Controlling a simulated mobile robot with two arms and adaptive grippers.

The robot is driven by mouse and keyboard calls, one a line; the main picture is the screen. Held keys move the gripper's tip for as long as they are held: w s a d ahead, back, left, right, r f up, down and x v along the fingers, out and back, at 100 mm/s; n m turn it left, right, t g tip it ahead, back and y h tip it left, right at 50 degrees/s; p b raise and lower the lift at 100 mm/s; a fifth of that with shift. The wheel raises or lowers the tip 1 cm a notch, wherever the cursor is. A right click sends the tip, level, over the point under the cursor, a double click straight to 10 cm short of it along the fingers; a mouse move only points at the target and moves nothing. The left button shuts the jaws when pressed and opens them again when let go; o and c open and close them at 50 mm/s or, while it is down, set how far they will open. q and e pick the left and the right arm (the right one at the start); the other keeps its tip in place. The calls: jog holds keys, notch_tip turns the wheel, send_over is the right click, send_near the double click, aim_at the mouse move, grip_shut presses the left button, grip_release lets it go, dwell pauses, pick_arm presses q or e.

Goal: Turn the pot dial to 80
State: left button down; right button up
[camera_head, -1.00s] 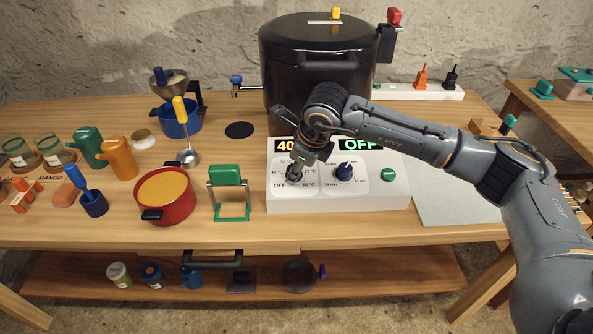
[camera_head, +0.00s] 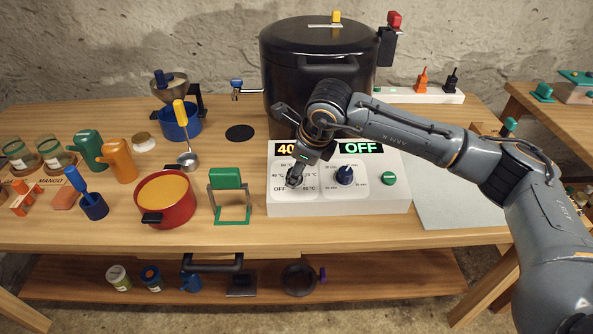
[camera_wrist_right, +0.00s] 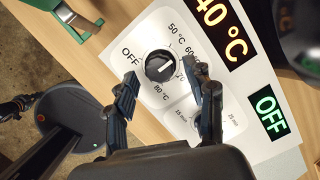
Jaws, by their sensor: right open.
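The white control box (camera_head: 400,203) stands at the front of the table, below the pot (camera_head: 290,75). Its temperature dial (camera_wrist_right: 160,66) is a round black knob with a white mark, ringed by OFF and degree labels. The left display (camera_wrist_right: 219,25) reads 40 °C and the right display (camera_head: 361,148) reads OFF. My right gripper (camera_head: 294,182) points down over the dial and hides it in the head view. In the wrist view my right gripper (camera_wrist_right: 165,77) is open, a finger on either side of the dial; contact cannot be told. My left gripper is out of view.
A green stand (camera_head: 226,180) and a red pot (camera_head: 178,212) are to the left. A bare grey mat (camera_head: 460,200) lies right of the box.

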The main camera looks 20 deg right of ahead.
jog(key=v, duration=1)
jog(key=shift+r, duration=0.15)
